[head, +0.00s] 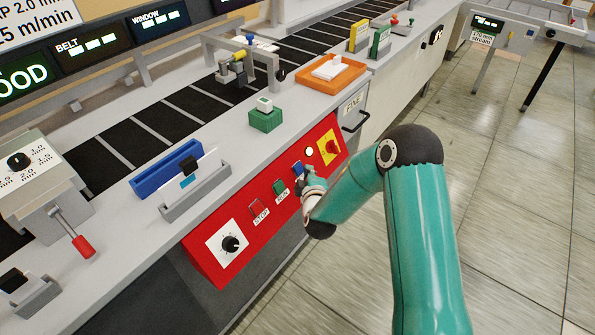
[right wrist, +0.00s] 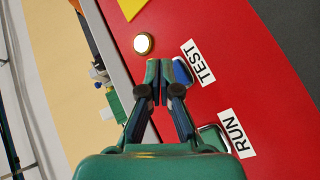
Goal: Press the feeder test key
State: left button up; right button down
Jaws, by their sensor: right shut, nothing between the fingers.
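The blue key labelled TEST (head: 297,167) sits on the sloped red control panel (head: 262,195). It also shows in the right wrist view (right wrist: 182,72), partly hidden behind a fingertip. My right gripper (head: 305,175) is shut and empty, with its tips at the blue key. In the right wrist view the closed fingertips (right wrist: 160,70) overlap the key's edge beside the TEST label (right wrist: 198,62). I cannot tell whether they touch the key. My left gripper is not in view.
The green RUN key (head: 279,187), red STOP key (head: 257,208) and black knob (head: 231,243) lie lower left on the panel. Open floor (head: 515,190) lies right.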

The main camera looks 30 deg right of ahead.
dwell(0.5)
jog(key=shift+w+a+f+b, duration=0.1)
jog(key=shift+w+a+b, duration=0.05)
jog(key=shift+w+b, duration=0.3)
jog(key=shift+w+a+f, duration=0.15)
jog(key=shift+w+f, duration=0.05)
jog(key=shift+w, duration=0.15)
dwell(0.7)
dwell(0.3)
jog(key=shift+s+d+r, duration=0.3)
jog(key=shift+s+r, duration=0.1)
jog(key=shift+s, duration=0.25)
jog(key=shift+s+d+r, duration=0.3)
jog(key=shift+s+r, duration=0.1)
jog(key=shift+s, duration=0.3)
jog(key=shift+s+d+r, duration=0.25)
jog(key=shift+s+r, duration=0.15)
jog(key=shift+s, duration=0.25)
jog(key=shift+s+d+r, duration=0.3)
jog(key=shift+s+r, duration=0.1)
jog(key=shift+s, duration=0.3)
